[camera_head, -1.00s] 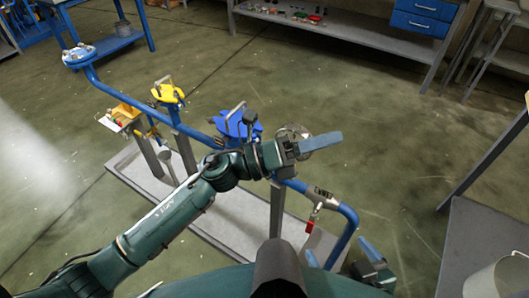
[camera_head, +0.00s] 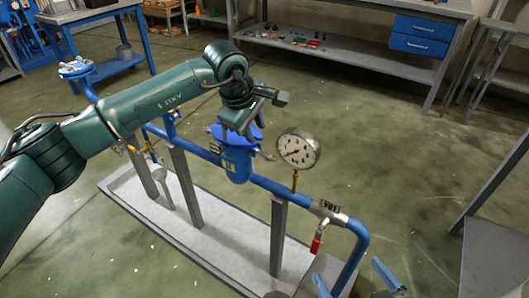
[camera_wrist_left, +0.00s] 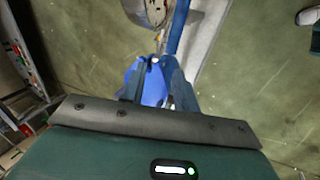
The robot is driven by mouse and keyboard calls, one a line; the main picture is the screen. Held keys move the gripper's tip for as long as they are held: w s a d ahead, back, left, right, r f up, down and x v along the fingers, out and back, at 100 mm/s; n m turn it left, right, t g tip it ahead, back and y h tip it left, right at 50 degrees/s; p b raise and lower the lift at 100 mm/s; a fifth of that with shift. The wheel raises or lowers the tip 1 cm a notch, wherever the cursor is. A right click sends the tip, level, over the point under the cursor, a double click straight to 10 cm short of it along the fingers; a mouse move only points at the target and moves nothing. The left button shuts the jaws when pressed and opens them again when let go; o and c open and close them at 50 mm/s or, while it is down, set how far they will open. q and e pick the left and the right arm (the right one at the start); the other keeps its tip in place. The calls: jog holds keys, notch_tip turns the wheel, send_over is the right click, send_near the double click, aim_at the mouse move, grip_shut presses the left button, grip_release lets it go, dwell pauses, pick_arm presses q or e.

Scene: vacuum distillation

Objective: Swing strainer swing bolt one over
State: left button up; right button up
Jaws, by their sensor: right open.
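The blue strainer (camera_head: 237,165) sits in the blue pipe run. Its blue cover shows in the left wrist view (camera_wrist_left: 152,88). A small metal bolt end (camera_head: 267,155) sticks out at the strainer's right side. I cannot tell which swing bolt is number one. My left gripper (camera_head: 241,128) is directly above the strainer, pointing down, and partly hides its top. In the left wrist view its blue fingers (camera_wrist_left: 155,76) stand apart with the cover between or below them; contact is unclear. My right gripper (camera_head: 353,279) is open and empty at the bottom edge.
A round pressure gauge (camera_head: 298,149) stands just right of the strainer. A red-handled valve (camera_head: 316,245) hangs farther right on the pipe. Grey posts rise from a pale tray (camera_head: 235,245). A workbench (camera_head: 345,60) stands at the back.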

aim_at(266, 155)
pick_arm(q)
jog(key=b+x, duration=0.1)
jog(key=x, duration=0.9)
jog(key=shift+d+f, duration=0.2)
jog(key=shift+f, duration=0.15)
pick_arm(e)
jog(key=shift+w+a+f, duration=0.15)
jog(key=shift+a+f, duration=0.05)
jog(key=shift+f, duration=0.4)
pick_arm(q)
jog(key=shift+w, duration=0.1)
jog(key=shift+c, duration=0.4)
